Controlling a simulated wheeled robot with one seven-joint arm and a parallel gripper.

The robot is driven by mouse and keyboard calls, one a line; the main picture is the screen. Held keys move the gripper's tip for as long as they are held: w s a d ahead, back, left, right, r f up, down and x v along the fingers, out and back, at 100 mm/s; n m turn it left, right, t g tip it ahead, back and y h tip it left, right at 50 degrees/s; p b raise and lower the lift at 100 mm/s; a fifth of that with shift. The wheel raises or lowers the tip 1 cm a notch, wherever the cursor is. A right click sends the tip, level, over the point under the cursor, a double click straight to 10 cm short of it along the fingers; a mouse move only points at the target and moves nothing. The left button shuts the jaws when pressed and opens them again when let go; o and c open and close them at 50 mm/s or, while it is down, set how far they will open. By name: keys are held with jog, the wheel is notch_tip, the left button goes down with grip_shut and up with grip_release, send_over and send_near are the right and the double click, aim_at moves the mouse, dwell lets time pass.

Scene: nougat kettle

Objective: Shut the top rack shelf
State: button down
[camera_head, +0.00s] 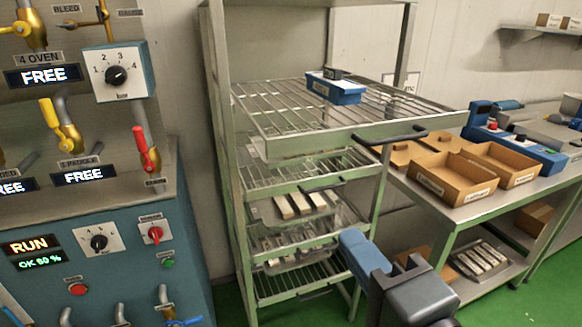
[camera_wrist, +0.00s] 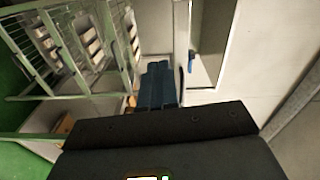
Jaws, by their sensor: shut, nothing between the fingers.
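The top rack shelf (camera_head: 290,112) is a wire shelf in a green metal rack (camera_head: 222,150). In the head view it sticks out well past the rack's front, toward the right. A dark handle (camera_head: 390,135) is on its front edge. A blue box (camera_head: 335,90) with a dark item on top sits on it. My gripper (camera_head: 350,241) is shut and empty, below the handle and apart from it in the picture. In the wrist view my blue fingers (camera_wrist: 159,72) are together; the rack's green frame (camera_wrist: 103,45) is at the left.
Lower rack shelves hold pale bars (camera_head: 300,205); another dark handle (camera_head: 322,186) is below the top one. A steel table (camera_head: 470,208) with cardboard boxes (camera_head: 455,177) and a blue machine (camera_head: 525,150) stands at right. A control panel (camera_head: 110,225) is at left. Green floor shows between.

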jog(key=w+a+r+b, duration=0.2)
jog(key=w+a+b, duration=0.1)
jog(key=w+b, duration=0.3)
jog(key=shift+w+m+y+b, duration=0.2)
jog(key=shift+m+y+b, duration=0.1)
jog(key=shift+b, duration=0.15)
jog(key=b, duration=0.5)
jog(key=shift+w+a+r, duration=0.1)
jog(key=shift+w+r, duration=0.05)
jog(key=shift+w, duration=0.1)
jog(key=x, duration=0.9)
jog(key=shift+r, duration=0.2)
jog(key=shift+w, duration=0.1)
